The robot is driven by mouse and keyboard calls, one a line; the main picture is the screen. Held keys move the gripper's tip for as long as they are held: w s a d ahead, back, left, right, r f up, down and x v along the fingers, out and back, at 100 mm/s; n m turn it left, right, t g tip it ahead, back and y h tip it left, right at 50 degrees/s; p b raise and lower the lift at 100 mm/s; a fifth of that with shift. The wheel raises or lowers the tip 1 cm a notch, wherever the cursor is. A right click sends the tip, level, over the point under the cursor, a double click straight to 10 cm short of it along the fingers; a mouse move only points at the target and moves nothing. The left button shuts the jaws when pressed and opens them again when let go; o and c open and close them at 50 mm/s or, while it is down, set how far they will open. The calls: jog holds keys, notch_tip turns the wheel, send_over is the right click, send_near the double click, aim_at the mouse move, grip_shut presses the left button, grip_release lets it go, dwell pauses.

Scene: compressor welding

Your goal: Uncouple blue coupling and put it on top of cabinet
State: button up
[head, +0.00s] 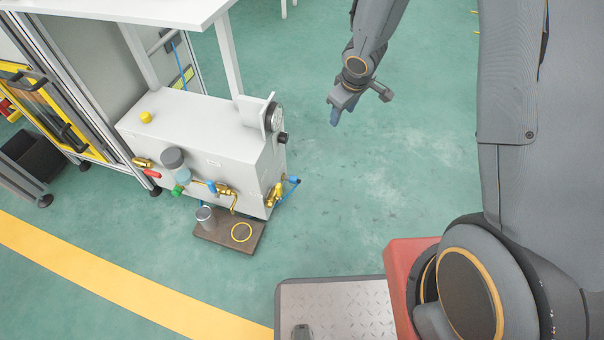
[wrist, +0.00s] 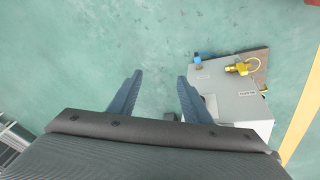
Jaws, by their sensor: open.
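The cabinet (head: 210,125) is a pale grey-white box on the floor under a white table. A blue fitting also shows beside the cabinet in the wrist view (wrist: 197,57). Another small blue part (head: 212,187) is on the front pipework. My gripper (head: 361,107) is open and empty, right of the cabinet and apart from it. In the wrist view its two blue-grey fingers (wrist: 158,78) are spread over bare floor.
The white table (head: 150,12) overhangs the cabinet's back, with a leg behind it. A brown board (head: 215,238) holds a grey cup and yellow ring. Floor right of the cabinet is clear.

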jog(key=w+a+f+n+y+b, duration=0.1)
jog(key=w+a+f+n+b, duration=0.15)
jog(key=f, duration=0.55)
jog(key=w+a+f+n+y+b, duration=0.1)
jog(key=a+f+b, duration=0.3)
jog(key=f, duration=0.5)
jog(key=n+g+y+b, duration=0.2)
jog(key=b, duration=0.3)
send_near(294, 178)
jog(key=shift+b+x, duration=1.25)
jog(key=shift+x, duration=2.85)
jog(key=shift+w+a+r, duration=0.1)
jog(key=shift+w, duration=0.05)
grip_shut()
jog(key=c, duration=0.9)
grip_release()
grip_shut()
